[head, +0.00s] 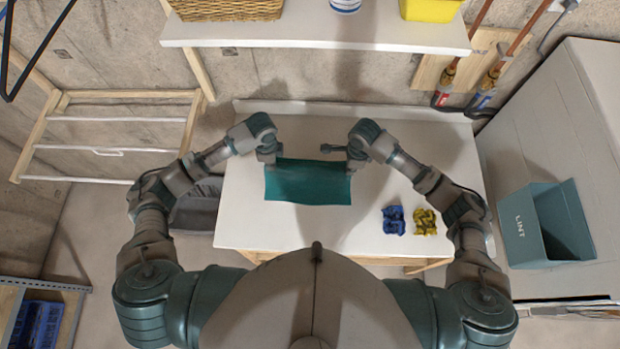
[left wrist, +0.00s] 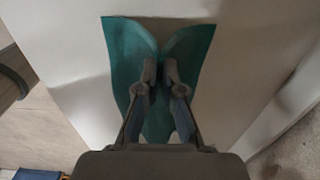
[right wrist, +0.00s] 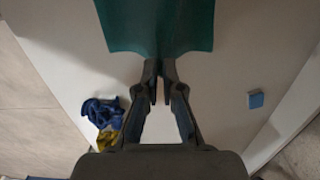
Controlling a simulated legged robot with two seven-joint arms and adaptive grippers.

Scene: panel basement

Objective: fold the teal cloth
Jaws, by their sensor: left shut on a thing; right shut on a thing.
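The teal cloth (head: 308,184) is spread over the white table's middle, its lower edge slightly curved. My left gripper (head: 271,160) is shut on the cloth near its upper left corner. In the left wrist view the cloth (left wrist: 126,50) puckers around my left fingertips (left wrist: 159,72). My right gripper (head: 353,162) is at the cloth's upper right corner. In the right wrist view my right fingertips (right wrist: 160,68) are closed together at the edge of the cloth (right wrist: 155,25). The exact pinch there is partly hidden by the fingers.
Crumpled blue (head: 394,220) and yellow (head: 425,222) cloths lie on the white table (head: 255,228) to the right. A shelf (head: 315,32) overhangs the back. A teal lint bin (head: 530,228) is at the right.

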